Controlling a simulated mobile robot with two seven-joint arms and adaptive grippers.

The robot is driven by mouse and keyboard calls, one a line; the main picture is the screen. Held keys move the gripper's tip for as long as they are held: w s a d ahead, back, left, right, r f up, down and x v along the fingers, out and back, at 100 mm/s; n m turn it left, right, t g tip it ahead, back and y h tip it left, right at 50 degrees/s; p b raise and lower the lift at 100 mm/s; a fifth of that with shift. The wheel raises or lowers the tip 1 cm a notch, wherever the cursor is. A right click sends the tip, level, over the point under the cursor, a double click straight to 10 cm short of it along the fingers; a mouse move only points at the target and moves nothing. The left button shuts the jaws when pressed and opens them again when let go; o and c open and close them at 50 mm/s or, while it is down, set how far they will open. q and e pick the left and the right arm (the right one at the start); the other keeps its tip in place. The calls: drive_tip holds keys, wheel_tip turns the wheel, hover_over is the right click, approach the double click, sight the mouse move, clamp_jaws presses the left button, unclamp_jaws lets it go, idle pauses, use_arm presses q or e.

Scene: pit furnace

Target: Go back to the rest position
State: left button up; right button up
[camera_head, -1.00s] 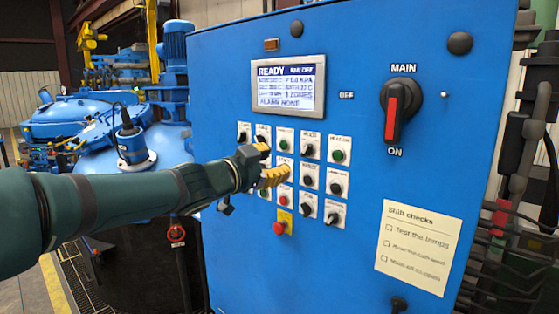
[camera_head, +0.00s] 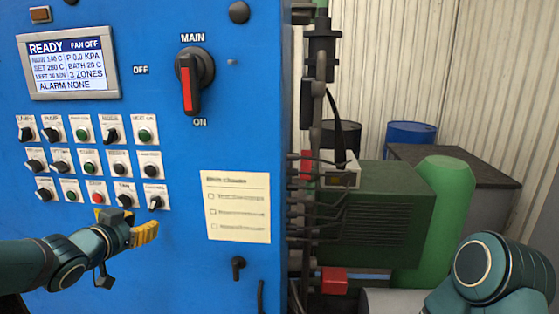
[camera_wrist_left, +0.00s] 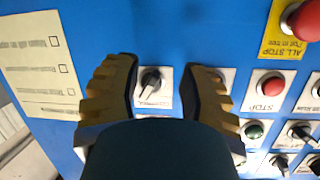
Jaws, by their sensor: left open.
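The blue control cabinet (camera_head: 150,180) fills the left half of the head view. My left gripper (camera_head: 145,232) is in front of its lower button rows, with yellow-padded fingers and nothing in them. In the left wrist view my left gripper (camera_wrist_left: 155,90) is open, its two fingers apart on either side of a black knob (camera_wrist_left: 151,78). I cannot tell how far the fingers are from the panel. A part of my right arm (camera_head: 490,270) shows at the lower right of the head view; its gripper is out of view.
The red main switch (camera_head: 187,85) points to ON. The screen (camera_head: 70,64) reads READY, FAN OFF, ALARM NONE. A checklist sheet (camera_head: 237,207) is on the cabinet. Pipes, a green machine (camera_head: 370,215), a green cylinder (camera_head: 440,215) and a blue drum (camera_head: 410,133) stand to the right.

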use_arm(q)
drive_tip(key=s+d+f+n+g, duration=0.15)
drive_tip(key=d+f, duration=0.25)
drive_tip(key=f, duration=0.5)
drive_tip(key=s+d+f+n+g+h, duration=0.1)
drive_tip(key=d+f+g, duration=0.25)
drive_tip(key=f, duration=0.55)
drive_tip(key=s+d+f+n+g, duration=0.1)
drive_tip(key=s+d+f, duration=0.1)
drive_tip(key=d+f, duration=0.5)
drive_tip(key=s+d+f+n+g, duration=0.1)
drive_tip(key=s+d+f+g, duration=0.2)
drive_tip(key=s+f, duration=0.5)
drive_tip(key=s+d+f+n+g+b, duration=0.1)
drive_tip(key=s+d+f+g, duration=0.2)
drive_tip(key=s+f, duration=0.6)
drive_tip(key=shift+d+f+g, duration=0.4)
drive_tip(key=shift+d+f, duration=0.2)
drive_tip(key=shift+f, duration=0.15)
